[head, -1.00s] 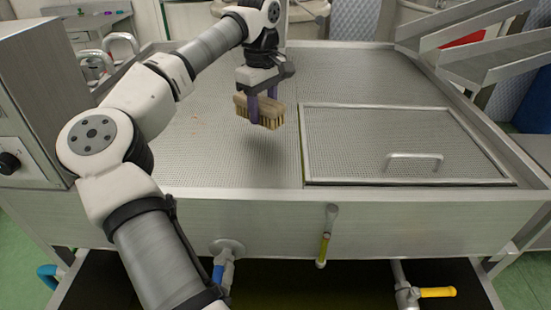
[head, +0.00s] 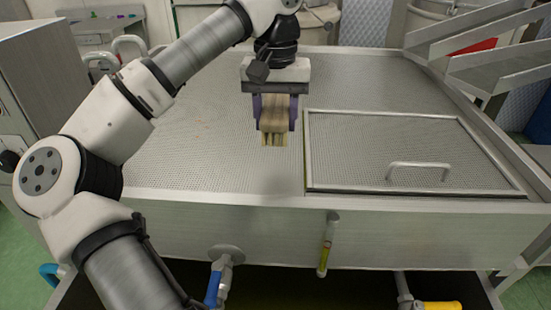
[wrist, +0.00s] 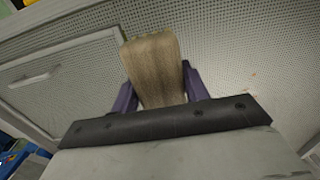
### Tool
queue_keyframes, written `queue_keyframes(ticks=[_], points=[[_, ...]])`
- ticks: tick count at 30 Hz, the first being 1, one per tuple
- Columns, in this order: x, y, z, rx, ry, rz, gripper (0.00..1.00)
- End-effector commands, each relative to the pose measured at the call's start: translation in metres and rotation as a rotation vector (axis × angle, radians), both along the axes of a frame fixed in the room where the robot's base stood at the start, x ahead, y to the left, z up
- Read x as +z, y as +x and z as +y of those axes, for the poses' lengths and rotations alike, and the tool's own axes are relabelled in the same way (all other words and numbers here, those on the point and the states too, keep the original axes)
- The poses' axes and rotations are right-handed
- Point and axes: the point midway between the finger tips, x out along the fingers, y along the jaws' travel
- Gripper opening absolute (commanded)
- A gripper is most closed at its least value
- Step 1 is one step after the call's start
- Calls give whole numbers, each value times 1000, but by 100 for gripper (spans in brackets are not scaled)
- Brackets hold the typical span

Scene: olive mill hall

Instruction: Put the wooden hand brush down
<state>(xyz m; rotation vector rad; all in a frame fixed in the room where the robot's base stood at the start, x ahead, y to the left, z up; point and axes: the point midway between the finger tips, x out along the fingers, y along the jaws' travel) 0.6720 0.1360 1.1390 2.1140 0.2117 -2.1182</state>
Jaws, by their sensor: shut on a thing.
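The wooden hand brush (head: 274,115) is held in my gripper (head: 274,118), bristles pointing down, end-on to the head view. Purple fingers press on both sides of it. In the wrist view the brush's brown wooden back (wrist: 155,68) shows between the fingers of my gripper (wrist: 157,88). The brush hangs above the perforated metal top (head: 200,150), left of the framed lid. A faint shadow lies below it, and it looks clear of the surface.
A framed perforated lid (head: 400,187) with a handle (head: 418,168) fills the right front of the top. Sloping metal chutes (head: 480,40) stand at the right back. The top left of the lid is bare. A front wall (head: 270,235) carries taps.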

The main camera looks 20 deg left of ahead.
Motion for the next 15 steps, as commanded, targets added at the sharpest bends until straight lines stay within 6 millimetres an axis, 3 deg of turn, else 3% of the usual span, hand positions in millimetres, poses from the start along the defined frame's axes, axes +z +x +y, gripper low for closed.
queue_keyframes(ticks=[6, 15], points=[[-43, -1, 0, 1, 0, 1, 7], [-69, -1, 0, 2, 0, 1, 7]])
